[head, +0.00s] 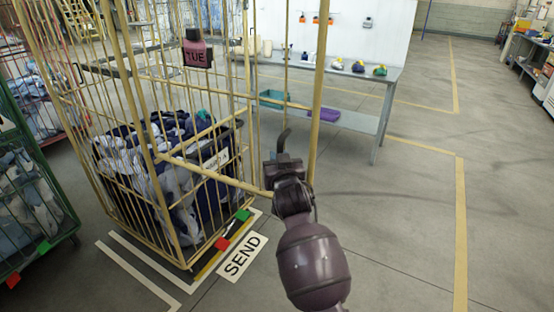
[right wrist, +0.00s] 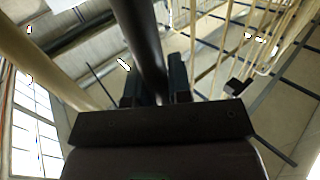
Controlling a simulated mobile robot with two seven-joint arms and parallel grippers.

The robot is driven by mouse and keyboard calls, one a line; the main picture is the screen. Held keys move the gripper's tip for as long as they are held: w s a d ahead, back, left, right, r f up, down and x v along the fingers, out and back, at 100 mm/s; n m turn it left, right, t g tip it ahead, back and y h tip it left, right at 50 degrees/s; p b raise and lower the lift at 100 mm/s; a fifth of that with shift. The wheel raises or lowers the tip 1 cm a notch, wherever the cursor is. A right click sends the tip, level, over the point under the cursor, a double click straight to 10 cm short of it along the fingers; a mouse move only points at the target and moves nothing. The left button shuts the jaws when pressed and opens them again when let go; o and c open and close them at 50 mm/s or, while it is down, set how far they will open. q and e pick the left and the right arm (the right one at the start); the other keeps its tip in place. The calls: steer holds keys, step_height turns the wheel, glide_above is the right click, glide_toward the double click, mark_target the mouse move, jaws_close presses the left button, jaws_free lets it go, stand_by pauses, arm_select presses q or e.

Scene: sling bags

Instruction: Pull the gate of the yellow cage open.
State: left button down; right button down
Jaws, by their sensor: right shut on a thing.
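The yellow cage (head: 247,62) stands left of centre in the head view, with dark and pale cloth bags (head: 170,165) in a dark bin inside. The gate (head: 318,88) shows as a thick yellow upright and a yellow crossbar running back to the cage's near post. It stands out at an angle from the cage front. My right gripper (head: 283,168) is beside the gate's upright, shut on a dark handle (head: 283,138). In the right wrist view the dark bar (right wrist: 143,45) passes between the two fingers. My left gripper is out of view.
A green cage (head: 55,195) stands at the left edge. A grey table (head: 350,122) with small items is behind the gate. A SEND floor label (head: 241,258) lies before the cage. Open floor (head: 410,220) extends to the right.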

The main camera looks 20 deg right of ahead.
steer(key=shift+s+d+f+h, duration=0.1)
steer(key=shift+d+f+h, duration=0.1)
steer(key=shift+d, duration=0.15)
steer(key=shift+d+f+h, duration=0.1)
steer(key=shift+d+h, duration=0.1)
steer(key=shift+d, duration=0.1)
steer(key=c, duration=1.4)
jaws_free()
steer(key=shift+o, duration=0.3)
steer(key=shift+s+d+r, duration=0.2)
steer(key=shift+s+d, duration=0.05)
steer(key=shift+d, duration=0.05)
steer(key=shift+a, duration=0.35)
